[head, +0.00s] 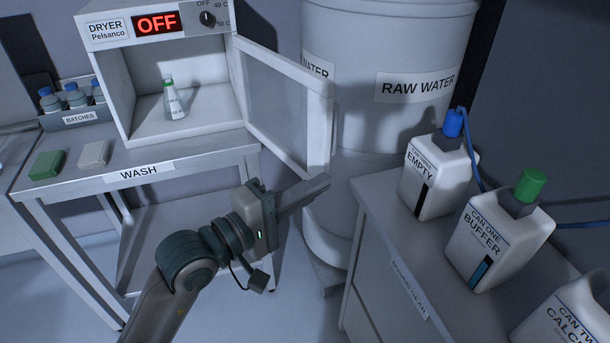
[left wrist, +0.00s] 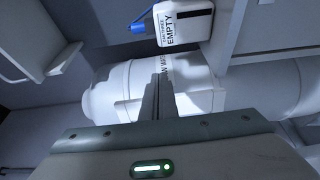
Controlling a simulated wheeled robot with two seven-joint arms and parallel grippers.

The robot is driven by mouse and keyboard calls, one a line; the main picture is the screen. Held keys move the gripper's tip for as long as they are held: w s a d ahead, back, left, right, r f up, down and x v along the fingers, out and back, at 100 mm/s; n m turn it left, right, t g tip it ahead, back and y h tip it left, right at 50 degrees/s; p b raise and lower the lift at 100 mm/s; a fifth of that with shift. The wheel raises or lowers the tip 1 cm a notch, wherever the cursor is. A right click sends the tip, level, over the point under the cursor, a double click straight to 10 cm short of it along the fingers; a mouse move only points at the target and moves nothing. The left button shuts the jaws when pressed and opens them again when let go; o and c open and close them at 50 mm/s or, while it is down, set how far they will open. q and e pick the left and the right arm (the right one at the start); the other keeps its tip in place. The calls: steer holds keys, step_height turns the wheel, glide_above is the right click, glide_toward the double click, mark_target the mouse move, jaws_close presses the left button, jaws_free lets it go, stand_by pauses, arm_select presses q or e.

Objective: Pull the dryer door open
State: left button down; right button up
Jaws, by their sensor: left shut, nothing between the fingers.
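The dryer (head: 110,75) stands on the wash bench at upper left in the head view, with its display reading OFF. Its door (head: 275,105) is swung wide open on the right side of the box, a white frame around a greyish pane. A bottle with a green cap (head: 174,100) stands inside the dryer. My left gripper (head: 325,181) is shut and empty, just below the door's lower outer corner; I cannot tell if it touches the door. Its shut fingers also show in the left wrist view (left wrist: 165,98). My right gripper is not in view.
The raw water tank (head: 390,40) stands behind the door. A counter (head: 375,215) at right holds white canisters, including the EMPTY one (head: 435,175) and the buffer one (head: 495,240). Green (head: 47,165) and pale (head: 94,154) blocks and a batches rack (head: 80,118) sit on the bench.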

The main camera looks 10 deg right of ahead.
arm_select(q)
steer(key=shift+s+d, duration=0.1)
steer(key=shift+s, duration=0.6)
